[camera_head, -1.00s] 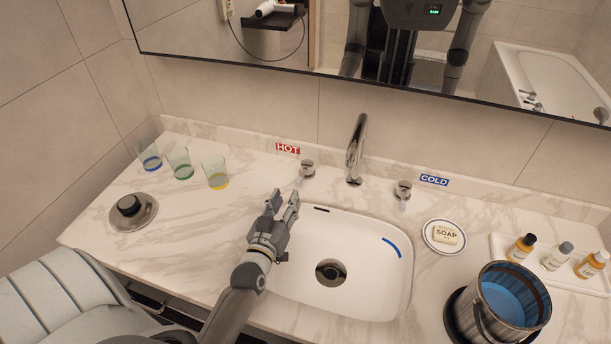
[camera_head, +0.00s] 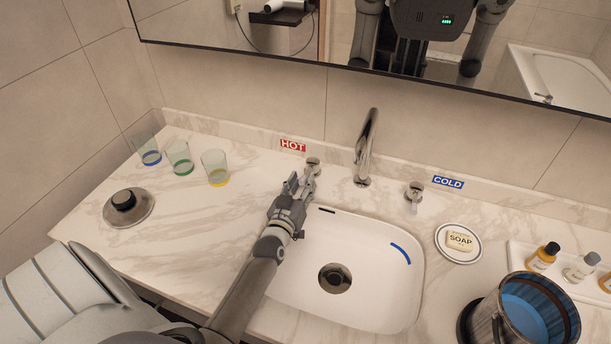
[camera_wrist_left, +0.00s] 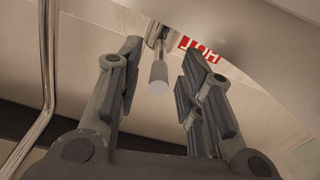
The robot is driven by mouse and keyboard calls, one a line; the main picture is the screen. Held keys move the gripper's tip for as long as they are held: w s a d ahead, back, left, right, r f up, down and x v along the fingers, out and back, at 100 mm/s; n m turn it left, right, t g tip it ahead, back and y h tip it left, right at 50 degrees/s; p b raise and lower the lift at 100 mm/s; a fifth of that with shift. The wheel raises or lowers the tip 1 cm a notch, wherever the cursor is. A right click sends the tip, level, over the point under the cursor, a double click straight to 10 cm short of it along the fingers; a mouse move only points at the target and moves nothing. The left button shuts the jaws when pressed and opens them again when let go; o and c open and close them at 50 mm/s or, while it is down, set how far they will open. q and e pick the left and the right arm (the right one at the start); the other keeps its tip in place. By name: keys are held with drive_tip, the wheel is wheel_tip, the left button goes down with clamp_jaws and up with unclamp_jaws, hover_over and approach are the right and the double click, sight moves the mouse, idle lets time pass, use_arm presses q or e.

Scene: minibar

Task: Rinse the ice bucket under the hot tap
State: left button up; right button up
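My left gripper (camera_head: 299,184) is at the hot tap handle (camera_head: 313,165), beside the red HOT label (camera_head: 293,145). In the left wrist view the gripper (camera_wrist_left: 155,75) is open, and the handle (camera_wrist_left: 158,72) shows between its two fingers with gaps on both sides. The ice bucket (camera_head: 527,312) stands on the counter at the lower right, with blue showing inside. The spout (camera_head: 366,147) rises behind the sink (camera_head: 345,240). No water stream shows. My right gripper is not in view.
The cold tap handle (camera_head: 414,192) and soap dish (camera_head: 458,243) are right of the spout. Bottles (camera_head: 543,256) stand on a tray at the far right. Several glasses (camera_head: 179,158) and a round metal lid (camera_head: 128,207) are on the left. The sink basin is empty.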

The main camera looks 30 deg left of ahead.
sight(310, 167)
use_arm(q)
drive_tip(key=shift+x, duration=1.65)
clamp_jaws()
